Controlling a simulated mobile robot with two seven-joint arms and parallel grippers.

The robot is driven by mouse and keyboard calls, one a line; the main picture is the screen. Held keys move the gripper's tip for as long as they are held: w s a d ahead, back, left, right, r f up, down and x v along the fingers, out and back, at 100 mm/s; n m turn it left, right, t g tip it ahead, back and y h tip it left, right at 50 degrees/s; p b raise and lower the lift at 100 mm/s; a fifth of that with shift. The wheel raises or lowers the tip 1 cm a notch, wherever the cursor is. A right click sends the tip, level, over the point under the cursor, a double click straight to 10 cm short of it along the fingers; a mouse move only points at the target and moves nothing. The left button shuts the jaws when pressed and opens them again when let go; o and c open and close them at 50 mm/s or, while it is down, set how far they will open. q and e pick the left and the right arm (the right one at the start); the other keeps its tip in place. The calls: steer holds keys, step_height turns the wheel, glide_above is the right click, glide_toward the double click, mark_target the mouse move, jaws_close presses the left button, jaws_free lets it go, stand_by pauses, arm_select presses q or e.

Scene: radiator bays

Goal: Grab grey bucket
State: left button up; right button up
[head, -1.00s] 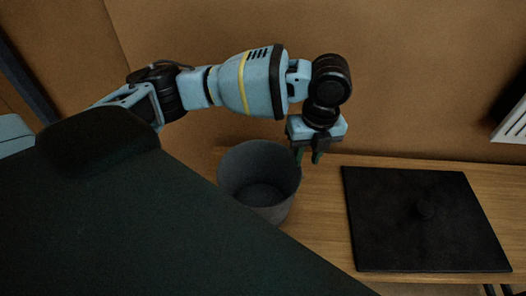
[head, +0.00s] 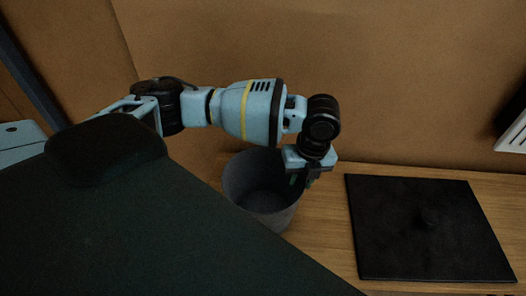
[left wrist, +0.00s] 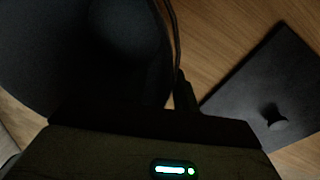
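The grey bucket (head: 262,208) stands upright on the wooden surface, its open mouth facing up. My left gripper (head: 304,181) points down at the bucket's right rim, with one finger on the inner side and one on the outer side. In the left wrist view the dark bucket (left wrist: 70,50) fills the upper left, and its rim runs down to a dark finger (left wrist: 185,95). The other finger is lost in the dark there. I cannot tell whether the fingers press on the rim. My right gripper is not in view.
A black square lid-like plate with a knob (head: 425,235) lies on the wooden surface (head: 330,225) right of the bucket. A brown wall (head: 420,90) stands close behind. A white slatted radiator (head: 513,135) shows at the right edge.

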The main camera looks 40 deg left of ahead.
arm_select(q)
steer(key=shift+f, duration=0.85)
steer(key=shift+s, duration=0.1)
steer(key=shift+c, duration=0.2)
jaws_close()
stand_by(0.5)
